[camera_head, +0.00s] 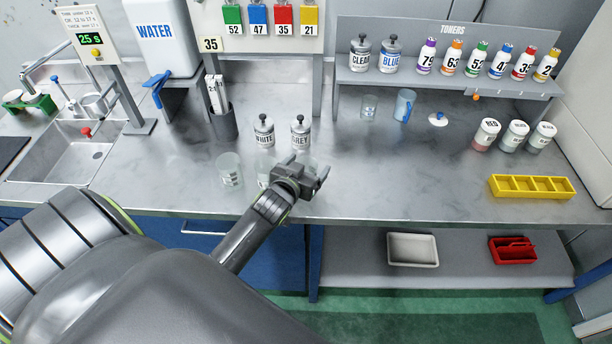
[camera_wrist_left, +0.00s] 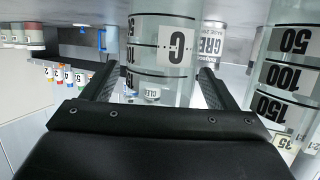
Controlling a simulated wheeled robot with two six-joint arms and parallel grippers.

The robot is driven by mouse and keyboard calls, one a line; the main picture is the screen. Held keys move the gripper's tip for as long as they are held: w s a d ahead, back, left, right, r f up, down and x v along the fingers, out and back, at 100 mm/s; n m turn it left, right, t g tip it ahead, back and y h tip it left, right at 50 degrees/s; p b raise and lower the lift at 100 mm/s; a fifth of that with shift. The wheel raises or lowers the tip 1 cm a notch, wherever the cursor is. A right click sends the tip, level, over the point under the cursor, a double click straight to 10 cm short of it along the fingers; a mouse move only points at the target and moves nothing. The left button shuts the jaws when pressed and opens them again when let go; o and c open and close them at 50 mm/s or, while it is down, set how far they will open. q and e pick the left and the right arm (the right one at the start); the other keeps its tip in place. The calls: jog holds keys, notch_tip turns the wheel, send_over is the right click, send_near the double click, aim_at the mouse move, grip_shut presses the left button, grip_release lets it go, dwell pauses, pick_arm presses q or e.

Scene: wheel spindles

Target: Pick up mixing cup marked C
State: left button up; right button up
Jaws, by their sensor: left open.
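The clear mixing cup marked C (camera_wrist_left: 176,45) stands in front of my left gripper in the left wrist view. Its C label faces me and looks upside down there. My left gripper (camera_head: 310,172) is open, with one finger on each side of the cup's lower picture area; I cannot tell whether they touch it. In the head view the gripper largely hides this cup at the counter's front. Another clear cup with a 50, 100, 150 scale (camera_wrist_left: 286,75) stands close beside it on the right in the wrist view. My right gripper is not in view.
Clear cups (camera_head: 229,170) stand left of the gripper. WHITE (camera_head: 264,132) and GREY (camera_head: 300,133) jars stand just behind. A toner shelf (camera_head: 450,82) spans the back right. A yellow tray (camera_head: 531,187) sits at the front right; the counter between is clear.

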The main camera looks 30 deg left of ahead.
pick_arm(q)
jog(key=shift+w+a+f, duration=0.1)
jog(key=shift+w+f, duration=0.1)
jog(key=shift+w, duration=0.4)
jog(key=c, duration=1.1)
jog(key=shift+o, duration=0.2)
